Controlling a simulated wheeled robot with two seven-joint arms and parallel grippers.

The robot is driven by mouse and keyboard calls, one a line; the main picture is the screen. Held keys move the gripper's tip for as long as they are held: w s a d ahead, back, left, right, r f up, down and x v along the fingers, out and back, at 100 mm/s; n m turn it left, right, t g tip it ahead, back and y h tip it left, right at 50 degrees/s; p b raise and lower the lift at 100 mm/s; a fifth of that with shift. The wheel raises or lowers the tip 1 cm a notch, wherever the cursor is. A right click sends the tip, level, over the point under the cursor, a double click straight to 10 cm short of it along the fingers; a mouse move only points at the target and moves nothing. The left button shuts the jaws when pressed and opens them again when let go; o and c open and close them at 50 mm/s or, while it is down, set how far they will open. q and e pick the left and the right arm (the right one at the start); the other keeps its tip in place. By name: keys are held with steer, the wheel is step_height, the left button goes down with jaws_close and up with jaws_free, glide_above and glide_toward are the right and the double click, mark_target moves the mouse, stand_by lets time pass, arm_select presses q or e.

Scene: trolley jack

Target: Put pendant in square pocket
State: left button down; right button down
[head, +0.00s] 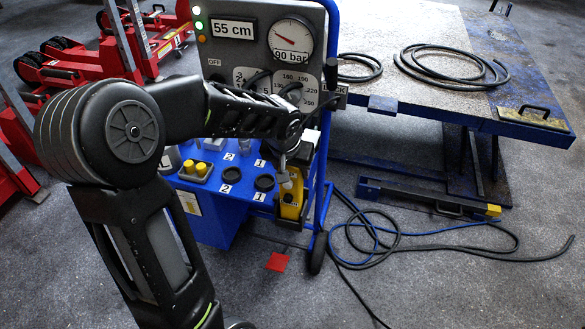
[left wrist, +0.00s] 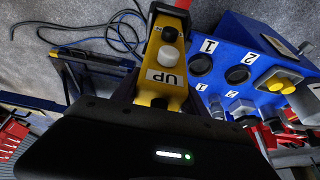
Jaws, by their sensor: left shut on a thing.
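The trolley top (head: 208,184) has round dark pockets (head: 264,183) marked 1 and 2. Behind them are more labelled places, partly covered by my arm; I cannot make out the square pocket clearly. My right gripper is out of view.
A gauge panel (head: 234,52) reading 55 cm and 90 bar stands behind the trolley top. Yellow knobs (head: 195,168) stand to the left. A lift table (head: 440,60) and floor hoses (head: 400,240) are at right. Red jacks (head: 100,60) stand at left.

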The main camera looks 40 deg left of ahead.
mark_target(289, 168)
arm_select(q)
steer(key=shift+f+b, duration=0.75)
steer(key=shift+f, duration=0.1)
steer(key=c, duration=0.5)
jaws_free()
steer(key=p+v, duration=0.1)
steer(key=v, duration=0.7)
stand_by(0.4)
